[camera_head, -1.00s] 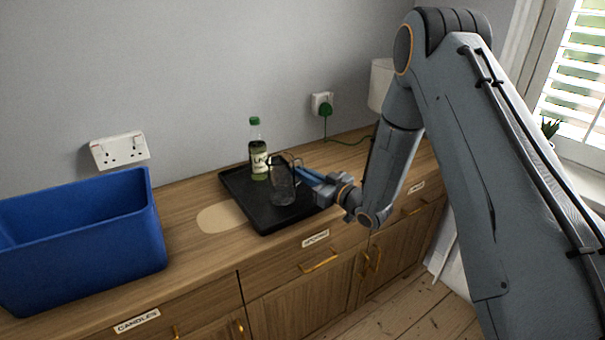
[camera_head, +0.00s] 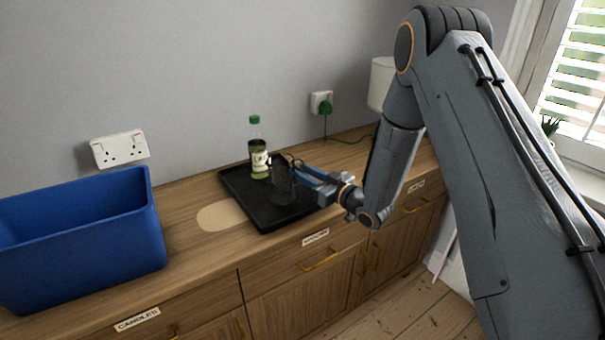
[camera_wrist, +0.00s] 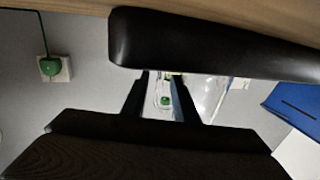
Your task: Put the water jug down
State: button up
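The water jug (camera_head: 283,186) is clear glass and looks dark against the black tray (camera_head: 262,218). It appears upright on the tray, in front of the green-capped bottle (camera_head: 259,160). My gripper (camera_head: 298,170) reaches in from the right at the jug's upper side. In the wrist view, its two fingers (camera_wrist: 161,88) stand apart, with the bottle's green cap seen through the gap. Clear glass of the jug (camera_wrist: 207,95) shows just right of the fingers there. I see nothing clamped between them; where the handle lies against the fingers is hard to tell.
A blue bin (camera_head: 85,240) stands on the wooden counter at left. A pale oval patch (camera_head: 222,216) lies between bin and tray. Wall sockets (camera_head: 120,150) are behind; a green plug (camera_head: 325,106) trails a cord at the back right.

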jog(key=b+v, duration=0.1)
jog(key=v, duration=1)
jog(key=shift+s+d+b, duration=0.15)
jog(key=shift+d+b, duration=0.15)
jog(key=shift+b, duration=0.05)
jog(key=shift+d, duration=0.1)
jog(key=d+h, duration=0.1)
jog(key=w+h, duration=0.1)
jog(key=h, duration=0.1)
jog(key=shift+w+d+f+m, duration=0.25)
jog(key=shift+w+d+m, duration=0.05)
jog(key=shift+d+m, duration=0.1)
jog(key=s+d+m+g+h, duration=0.5)
jog(key=s+d+h, duration=0.3)
jog(key=d+h, duration=0.15)
jog(key=s+r+m+g, duration=0.2)
jog(key=s+g, duration=0.5)
jog(key=s, duration=1.5)
jog(key=shift+s+d+m, duration=0.2)
jog(key=shift+m, duration=0.5)
jog(key=shift+h, duration=0.25)
